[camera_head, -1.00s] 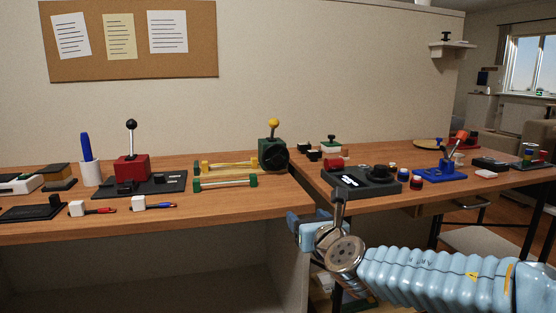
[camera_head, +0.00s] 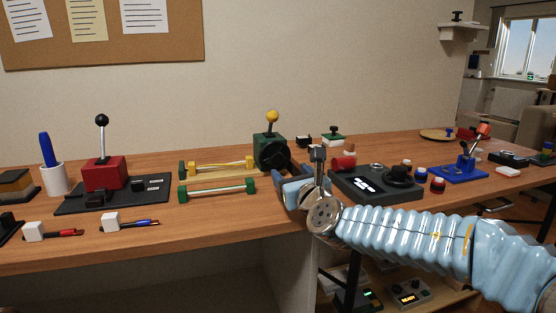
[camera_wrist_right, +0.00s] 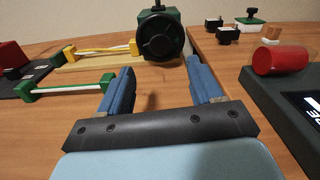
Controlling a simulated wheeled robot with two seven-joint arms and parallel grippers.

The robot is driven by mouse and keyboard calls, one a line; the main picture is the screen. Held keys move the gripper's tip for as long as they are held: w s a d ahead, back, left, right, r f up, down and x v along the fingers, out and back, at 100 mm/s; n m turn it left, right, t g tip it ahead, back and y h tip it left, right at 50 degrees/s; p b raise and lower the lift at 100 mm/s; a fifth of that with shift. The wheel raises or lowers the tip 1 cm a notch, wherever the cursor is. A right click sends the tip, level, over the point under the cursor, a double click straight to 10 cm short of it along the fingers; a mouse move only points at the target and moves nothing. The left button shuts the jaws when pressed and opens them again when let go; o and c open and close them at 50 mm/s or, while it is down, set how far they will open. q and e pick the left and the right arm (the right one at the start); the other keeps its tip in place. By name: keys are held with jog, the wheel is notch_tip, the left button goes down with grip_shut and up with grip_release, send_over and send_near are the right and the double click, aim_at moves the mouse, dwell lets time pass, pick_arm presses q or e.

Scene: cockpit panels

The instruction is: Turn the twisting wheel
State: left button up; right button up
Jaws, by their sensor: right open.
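A black wheel (camera_wrist_right: 161,37) is on the front of a dark green box, straight ahead in the right wrist view. In the head view the green box (camera_head: 270,150) stands upright near the table's middle, with a yellow-knobbed lever on top. My right gripper (camera_wrist_right: 161,72) is open and empty, its two blue fingers apart over bare wood. The wheel lies beyond the fingertips, between their lines, and I see no contact. In the head view my right gripper (camera_head: 292,178) is just in front and to the right of the box. My left gripper is not in view.
A black console (camera_head: 375,187) with a red cylinder is close on the right. Yellow (camera_head: 220,165) and green-ended (camera_head: 217,191) bars lie left of the wheel. A red box with a black-knobbed lever (camera_head: 103,172) is farther left. The wood before the wheel is clear.

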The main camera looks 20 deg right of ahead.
aim_at(278, 159)
jog(key=w+p, duration=0.1)
jog(key=w, duration=0.9)
jog(key=shift+a, duration=0.15)
